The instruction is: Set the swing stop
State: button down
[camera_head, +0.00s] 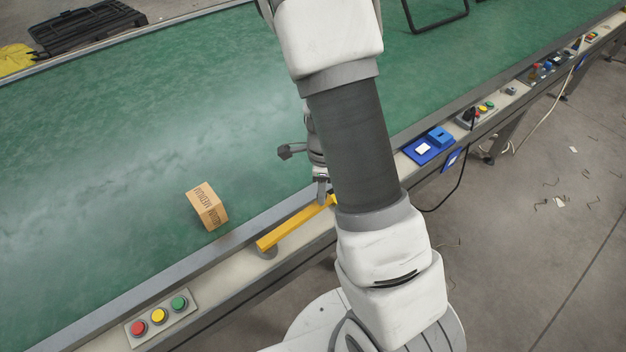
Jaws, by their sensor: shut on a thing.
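The swing stop is a yellow bar (292,226) on a round grey mount (268,252) at the conveyor's near rail. It lies roughly along the rail, slightly tilted in the picture. My gripper (325,196) is at the bar's right end and shut on it. My arm stands in front and hides part of the gripper and whatever lies behind it. A small brown box (207,206) marked "MEDIUM" rests on the green belt (110,200), left of my gripper and apart from the bar.
A red, yellow and green button panel (160,316) sits on the near rail at lower left. A blue device (428,146) is on the rail to the right. A black folded frame (85,26) lies beyond the belt's far edge. The belt around the box is clear.

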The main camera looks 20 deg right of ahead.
jog(key=shift+s+d+m, duration=0.2)
jog(key=shift+s+m, duration=0.2)
jog(key=shift+s, duration=0.15)
jog(key=c, duration=0.6)
grip_release()
jog(key=shift+s, duration=0.1)
notch_tip(320, 180, up, 18)
jog(key=p, duration=0.6)
jog(key=shift+f, duration=0.25)
